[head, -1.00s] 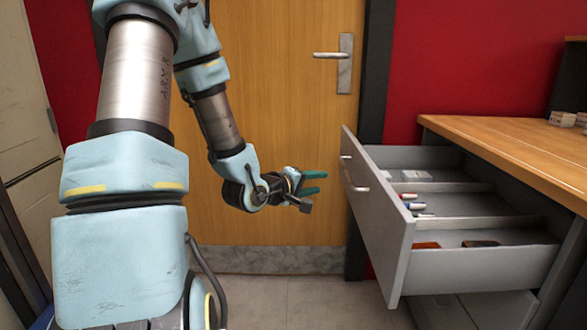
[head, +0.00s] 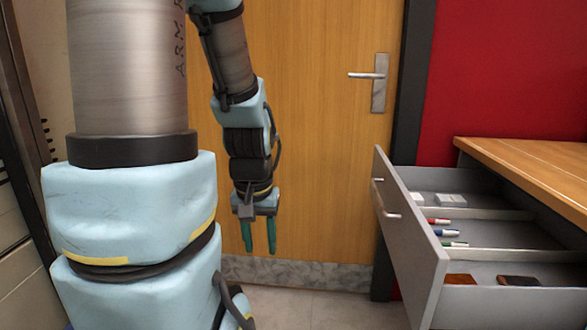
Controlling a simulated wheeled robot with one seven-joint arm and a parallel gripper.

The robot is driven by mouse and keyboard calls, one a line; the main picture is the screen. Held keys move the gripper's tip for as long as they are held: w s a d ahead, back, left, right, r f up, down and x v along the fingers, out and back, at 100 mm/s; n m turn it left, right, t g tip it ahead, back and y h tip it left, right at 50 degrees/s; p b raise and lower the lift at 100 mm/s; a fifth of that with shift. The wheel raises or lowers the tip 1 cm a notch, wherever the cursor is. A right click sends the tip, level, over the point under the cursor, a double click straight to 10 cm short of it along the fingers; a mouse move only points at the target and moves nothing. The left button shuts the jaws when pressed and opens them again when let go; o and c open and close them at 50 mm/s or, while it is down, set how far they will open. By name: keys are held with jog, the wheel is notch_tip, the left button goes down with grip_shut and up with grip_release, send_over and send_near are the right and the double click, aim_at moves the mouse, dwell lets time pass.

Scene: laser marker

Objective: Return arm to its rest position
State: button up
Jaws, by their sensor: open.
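My gripper (head: 259,236) hangs with its green fingers pointing down, in front of the wooden door and left of the open drawer. The fingers are a little apart, with nothing between them. My arm comes down from the top of the picture, bent at the wrist. A clear gap lies between my gripper and the drawer front (head: 408,240).
The open drawer has compartments with pale boxes (head: 445,199), several markers (head: 446,233) and dark and reddish-brown flat items (head: 518,281). A wooden worktop (head: 540,165) is above it. The door (head: 320,150) with its handle (head: 367,75) is behind. Bare floor (head: 320,308) shows below.

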notch_tip(320, 180, up, 17)
jog(key=p, duration=1.5)
